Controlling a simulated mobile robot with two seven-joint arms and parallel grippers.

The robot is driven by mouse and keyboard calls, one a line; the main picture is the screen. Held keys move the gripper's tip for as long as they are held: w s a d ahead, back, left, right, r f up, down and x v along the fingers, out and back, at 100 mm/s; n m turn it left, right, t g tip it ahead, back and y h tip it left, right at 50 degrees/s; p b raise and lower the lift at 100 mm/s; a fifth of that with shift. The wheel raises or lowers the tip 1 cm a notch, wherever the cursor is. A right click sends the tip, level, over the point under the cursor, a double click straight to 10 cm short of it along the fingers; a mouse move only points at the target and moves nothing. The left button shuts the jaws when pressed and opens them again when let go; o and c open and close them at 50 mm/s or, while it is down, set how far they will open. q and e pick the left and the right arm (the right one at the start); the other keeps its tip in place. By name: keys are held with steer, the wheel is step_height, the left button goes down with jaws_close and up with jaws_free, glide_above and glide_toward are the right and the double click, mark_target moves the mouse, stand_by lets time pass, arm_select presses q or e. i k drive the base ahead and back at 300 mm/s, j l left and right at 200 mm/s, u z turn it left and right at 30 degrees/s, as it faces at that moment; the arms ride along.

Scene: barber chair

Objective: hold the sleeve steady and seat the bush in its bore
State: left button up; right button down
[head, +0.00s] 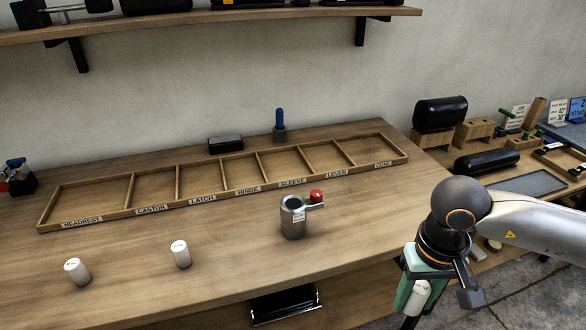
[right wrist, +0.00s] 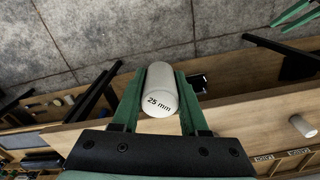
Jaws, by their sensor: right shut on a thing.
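The sleeve (head: 293,219) is a grey metal cylinder standing upright on the bench, with its bore facing up and a red-knobbed lever (head: 316,197) at its right. My right gripper (head: 414,306) is shut on a white cylindrical bush (head: 418,297), to the right of the sleeve and off the bench's front edge. In the right wrist view this bush (right wrist: 160,92) reads "25 mm" and sits between the green fingers. Green fingers of my left gripper (right wrist: 279,40) show apart at the upper right there. Two more white bushes, one at the left (head: 77,271) and one nearer the middle (head: 181,254), stand on the bench.
A shallow wooden tray (head: 130,211) with labelled compartments lies behind the sleeve. A blue-handled tool (head: 280,125) and a black box (head: 225,144) stand behind it. A side shelf with black rolls (head: 440,113) and wooden blocks is at the right. The bench around the sleeve is clear.

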mark_target(302, 228)
steer(key=k+u, duration=0.4)
steer(key=u, duration=0.2)
steer(key=i+l+u, duration=0.1)
steer(key=u, duration=0.2)
steer(key=i+l+u, duration=0.1)
steer(key=l+u, duration=0.2)
steer(key=i+l, duration=0.15)
steer(key=l, duration=0.2)
steer(key=i+l, duration=0.15)
steer(key=l, duration=0.2)
steer(key=i+l, duration=0.15)
steer(key=l, duration=0.25)
steer(key=i+l, duration=0.1)
steer(key=l, duration=0.25)
steer(key=i+l, duration=0.15)
steer(key=l, duration=0.2)
